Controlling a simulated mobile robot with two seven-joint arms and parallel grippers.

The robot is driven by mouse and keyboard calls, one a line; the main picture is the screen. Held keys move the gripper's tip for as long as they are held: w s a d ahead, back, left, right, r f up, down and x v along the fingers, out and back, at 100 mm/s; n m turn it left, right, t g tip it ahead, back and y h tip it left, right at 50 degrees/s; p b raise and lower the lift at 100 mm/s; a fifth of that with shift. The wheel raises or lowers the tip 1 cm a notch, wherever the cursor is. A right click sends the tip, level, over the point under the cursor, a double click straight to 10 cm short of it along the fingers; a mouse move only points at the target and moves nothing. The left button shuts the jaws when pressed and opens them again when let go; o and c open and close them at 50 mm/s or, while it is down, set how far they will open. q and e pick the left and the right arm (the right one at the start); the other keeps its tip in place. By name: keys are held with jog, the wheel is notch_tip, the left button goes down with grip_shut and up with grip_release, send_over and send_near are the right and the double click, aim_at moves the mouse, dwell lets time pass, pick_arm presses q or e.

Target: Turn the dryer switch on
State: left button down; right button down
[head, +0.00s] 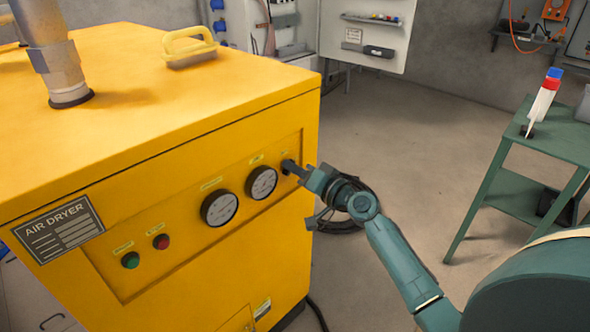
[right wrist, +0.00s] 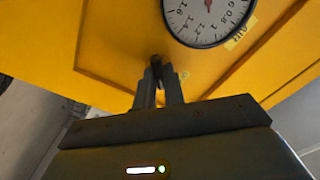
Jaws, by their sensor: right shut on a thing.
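The yellow air dryer (head: 170,150) stands at the left in the head view, with a recessed front panel. The dryer switch (right wrist: 156,62) is a small dark knob on that panel, beside a gauge in the right wrist view. My right gripper (head: 290,168) reaches the right end of the panel in the head view. Its fingers also show in the right wrist view (right wrist: 158,80), shut on the switch. The fingers hide much of the switch, and I cannot tell its setting. My left gripper is not in view.
Two round gauges (head: 220,207) sit left of my right gripper, with a green button (head: 130,260) and a red button (head: 161,242) further left. A green table (head: 545,135) with bottles stands at the right. The floor between is mostly clear, with a coiled dark hose (head: 345,222) near the dryer.

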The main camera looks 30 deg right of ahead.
pick_arm(q)
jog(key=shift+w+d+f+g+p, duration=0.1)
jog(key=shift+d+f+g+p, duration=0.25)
jog(key=shift+p, duration=0.45)
pick_arm(e)
jog(key=shift+f+m, duration=0.15)
jog(key=shift+m, duration=4.05)
jog(key=c, duration=1.5)
grip_release()
